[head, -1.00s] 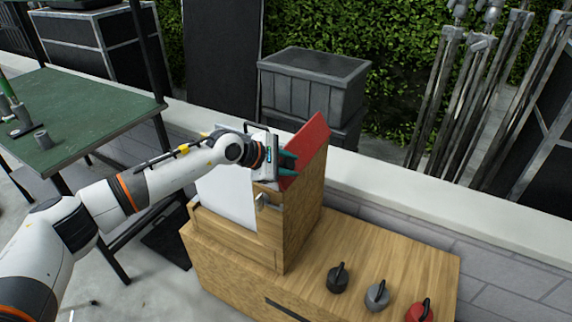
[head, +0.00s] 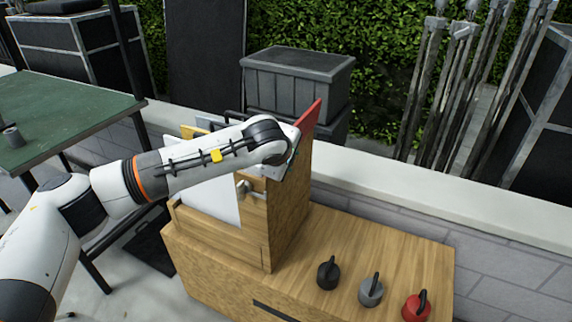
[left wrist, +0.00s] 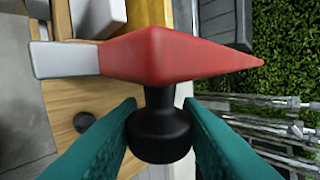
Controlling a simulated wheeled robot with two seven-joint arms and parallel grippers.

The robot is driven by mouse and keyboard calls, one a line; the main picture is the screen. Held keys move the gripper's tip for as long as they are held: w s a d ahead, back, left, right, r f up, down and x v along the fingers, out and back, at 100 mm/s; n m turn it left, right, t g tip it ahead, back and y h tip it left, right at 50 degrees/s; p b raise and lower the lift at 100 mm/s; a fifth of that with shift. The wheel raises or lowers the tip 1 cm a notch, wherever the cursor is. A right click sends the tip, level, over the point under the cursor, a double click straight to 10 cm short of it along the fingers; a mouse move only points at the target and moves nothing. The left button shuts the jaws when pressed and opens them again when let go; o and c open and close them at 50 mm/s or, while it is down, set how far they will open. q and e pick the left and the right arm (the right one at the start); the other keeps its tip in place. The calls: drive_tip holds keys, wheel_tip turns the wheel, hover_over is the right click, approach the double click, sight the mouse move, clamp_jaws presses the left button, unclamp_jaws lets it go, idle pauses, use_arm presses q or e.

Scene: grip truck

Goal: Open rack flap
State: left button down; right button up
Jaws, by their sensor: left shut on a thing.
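My right gripper is not in view.
The rack stands on a wooden cabinet (head: 400,248). A black knob (head: 328,274), a grey knob (head: 371,291) and a red knob (head: 416,308) are on the cabinet top at right. A green table (head: 70,110) is at left. A low wall (head: 380,200) runs behind.

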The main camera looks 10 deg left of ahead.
use_arm(q)
drive_tip(key=shift+d+f, duration=0.1)
idle(0.4)
drive_tip(key=c, duration=1.1)
unclamp_jaws()
drive_tip(key=shift+o, duration=0.2)
drive_tip(key=b+v, duration=0.1)
drive_tip(key=v, duration=1.1)
drive_tip(key=shift+b, duration=0.3)
drive_tip(key=shift+d, duration=0.15)
drive_tip(key=shift+c, duration=0.3)
